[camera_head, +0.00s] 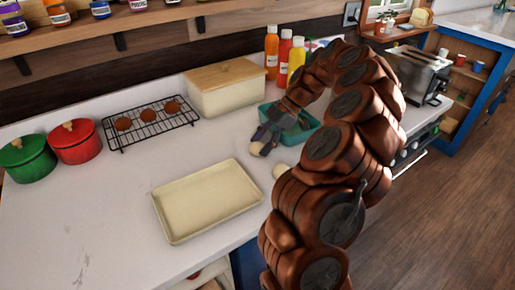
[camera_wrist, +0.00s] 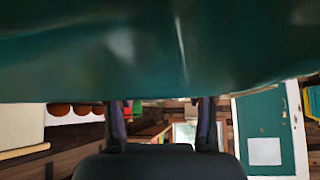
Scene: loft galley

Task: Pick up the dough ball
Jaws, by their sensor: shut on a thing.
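My gripper (camera_head: 262,143) reaches down over the counter left of a teal container. It is shut on a pale dough ball (camera_head: 257,149), which shows at the fingertips, low over the counter; I cannot tell whether it touches the surface. A second pale dough ball (camera_head: 280,171) lies nearer, partly hidden by my arm. The teal container (camera_head: 313,122) stands just behind my gripper, partly covered by my arm. In the wrist view a large teal surface (camera_wrist: 150,50) fills the top and hides the fingertips and the ball; only the lower fingers show.
A cream baking tray (camera_head: 207,201) lies empty in front. A wire rack (camera_head: 150,125) with brown round items, a lidded cream box (camera_head: 226,87), a red pot (camera_head: 75,141) and a green pot (camera_head: 27,158) stand behind and left. Bottles (camera_head: 284,58) and a toaster (camera_head: 419,73) stand farther back.

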